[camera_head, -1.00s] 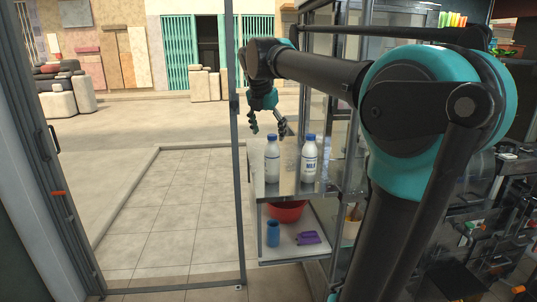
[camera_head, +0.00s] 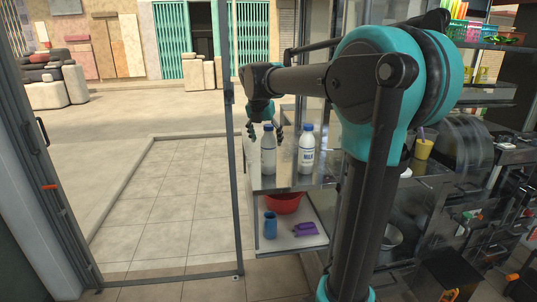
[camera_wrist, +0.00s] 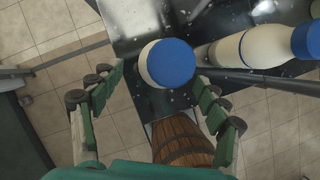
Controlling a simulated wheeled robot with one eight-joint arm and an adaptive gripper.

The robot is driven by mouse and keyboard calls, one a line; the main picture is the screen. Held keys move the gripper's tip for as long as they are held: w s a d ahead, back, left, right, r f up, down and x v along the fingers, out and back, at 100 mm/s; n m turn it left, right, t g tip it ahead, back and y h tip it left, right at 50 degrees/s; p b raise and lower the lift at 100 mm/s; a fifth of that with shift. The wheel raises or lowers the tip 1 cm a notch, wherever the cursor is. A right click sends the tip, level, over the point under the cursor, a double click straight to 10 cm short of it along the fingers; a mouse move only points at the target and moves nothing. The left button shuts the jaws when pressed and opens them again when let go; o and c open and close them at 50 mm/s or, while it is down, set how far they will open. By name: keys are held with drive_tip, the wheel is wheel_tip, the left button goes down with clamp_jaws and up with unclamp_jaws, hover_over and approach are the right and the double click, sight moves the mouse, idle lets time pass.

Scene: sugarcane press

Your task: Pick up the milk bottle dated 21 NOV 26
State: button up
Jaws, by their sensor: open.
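Two white milk bottles with blue caps stand upright on the upper shelf (camera_head: 285,181) of a metal stand: a left bottle (camera_head: 268,157) and a right bottle (camera_head: 306,155). The right bottle shows a blue label; no date is legible on either. In the wrist view, a blue cap (camera_wrist: 171,62) is seen from above, just ahead of and between the spread green fingers of my gripper (camera_wrist: 155,88). The other bottle (camera_wrist: 250,46) lies to the right in that view, clear of the fingers.
The lower shelf holds a red bowl (camera_head: 284,203), a blue cup (camera_head: 270,225) and a purple object (camera_head: 304,230). A metal post (camera_head: 231,140) stands left of the shelf. A wooden barrel (camera_wrist: 182,140) is below in the wrist view. Open tiled floor (camera_head: 175,205) lies left.

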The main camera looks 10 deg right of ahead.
sight(269, 148)
drive_tip(key=shift+x, duration=2.7)
drive_tip(key=shift+d, duration=0.1)
drive_tip(key=c, duration=1.6)
